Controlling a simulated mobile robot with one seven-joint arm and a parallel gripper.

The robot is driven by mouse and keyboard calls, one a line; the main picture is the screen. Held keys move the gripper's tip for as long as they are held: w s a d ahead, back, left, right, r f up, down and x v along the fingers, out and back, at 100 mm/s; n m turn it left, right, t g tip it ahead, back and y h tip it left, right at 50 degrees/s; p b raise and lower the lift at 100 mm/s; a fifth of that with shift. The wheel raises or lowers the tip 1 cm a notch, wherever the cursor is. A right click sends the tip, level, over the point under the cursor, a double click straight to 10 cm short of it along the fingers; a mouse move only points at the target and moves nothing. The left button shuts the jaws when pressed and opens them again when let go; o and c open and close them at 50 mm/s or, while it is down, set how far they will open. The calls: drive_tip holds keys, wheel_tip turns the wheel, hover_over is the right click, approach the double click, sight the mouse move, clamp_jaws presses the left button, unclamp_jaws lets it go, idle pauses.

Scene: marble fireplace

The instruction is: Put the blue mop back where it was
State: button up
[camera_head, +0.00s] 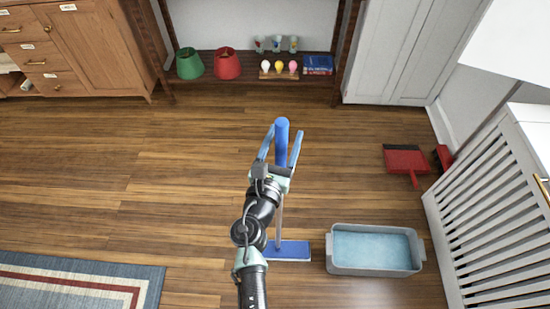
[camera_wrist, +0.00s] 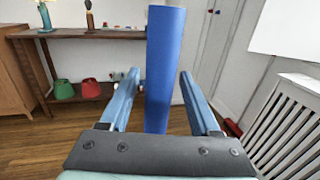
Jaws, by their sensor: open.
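The blue mop stands upright, with its blue handle (camera_head: 282,140) between the fingers of my gripper (camera_head: 281,148). Its thin pole runs down behind my arm to a flat blue head (camera_head: 290,251) on the wood floor. In the wrist view the thick blue handle (camera_wrist: 164,70) rises between the two light-blue fingers of my gripper (camera_wrist: 157,85), with a gap visible on each side. My gripper is open around the handle. The lower pole is partly hidden by my arm.
A grey tub of water (camera_head: 374,269) sits right of the mop head. A red dustpan (camera_head: 405,160) lies near the white slatted radiator cover (camera_head: 490,210). A shelf (camera_head: 210,88) with green and red lampshades stands at the back. A rug (camera_head: 80,275) lies front left. The left floor is clear.

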drive_tip(key=v, duration=1.1)
drive_tip(key=w+d+r+m+t+h, duration=0.1)
drive_tip(key=w+d+r+m, duration=0.1)
drive_tip(key=r+m, duration=0.65)
drive_tip(key=w+d+r+m+h, duration=0.1)
drive_tip(key=w+d+r+m, duration=0.15)
drive_tip(key=r+m, duration=0.6)
drive_tip(key=w+d+r+m+t, duration=0.15)
drive_tip(key=r+m, duration=0.35)
drive_tip(key=r, duration=0.8)
drive_tip(key=s+a+r+m+t+y, duration=0.2)
drive_tip(key=s+r+m, duration=0.3)
drive_tip(key=r, duration=0.8)
drive_tip(key=s+a+r+m+t+y, duration=0.1)
drive_tip(key=s+r+m+t+y, duration=0.3)
drive_tip(key=r, duration=0.9)
drive_tip(key=s+m+t, duration=0.1)
drive_tip(key=s+m, duration=0.1)
drive_tip(key=s, duration=0.1)
drive_tip(key=shift+a+y, duration=0.35)
drive_tip(key=shift+y, duration=0.05)
drive_tip(key=shift+s, duration=0.15)
wheel_tip(320, 180, up, 10)
drive_tip(key=p, duration=1)
